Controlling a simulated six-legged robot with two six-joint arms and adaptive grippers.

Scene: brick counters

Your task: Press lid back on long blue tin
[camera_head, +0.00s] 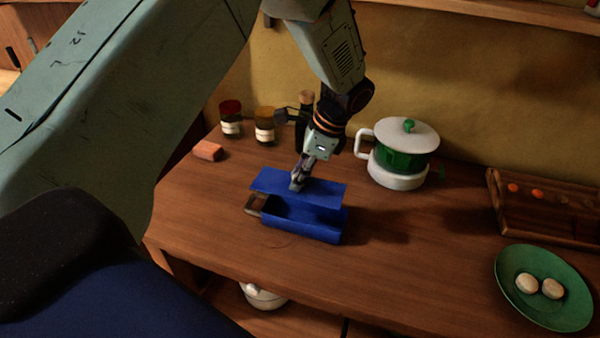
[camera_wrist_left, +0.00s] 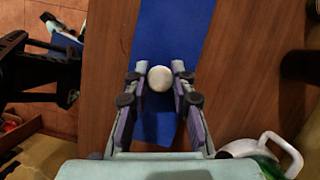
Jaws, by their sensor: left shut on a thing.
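The long blue tin (camera_head: 318,228) stands open on the brown counter in the head view, its dark inside showing. Its flat blue lid (camera_head: 328,191) is on the tin's far side, roughly parallel to it. The lid appears raised; the exact gap is unclear. My left gripper (camera_head: 299,181) points down at the lid's middle. In the left wrist view my left gripper (camera_wrist_left: 160,88) is shut on a pale round knob (camera_wrist_left: 160,78), with blue lid surface (camera_wrist_left: 176,32) behind it. The fingers hide the knob in the head view. My right gripper is not in view.
A small brown piece (camera_head: 256,203) is at the tin's left end. A white and green pot (camera_head: 400,160) stands behind right. A green plate (camera_head: 513,290) and wooden tray (camera_head: 550,228) are right.

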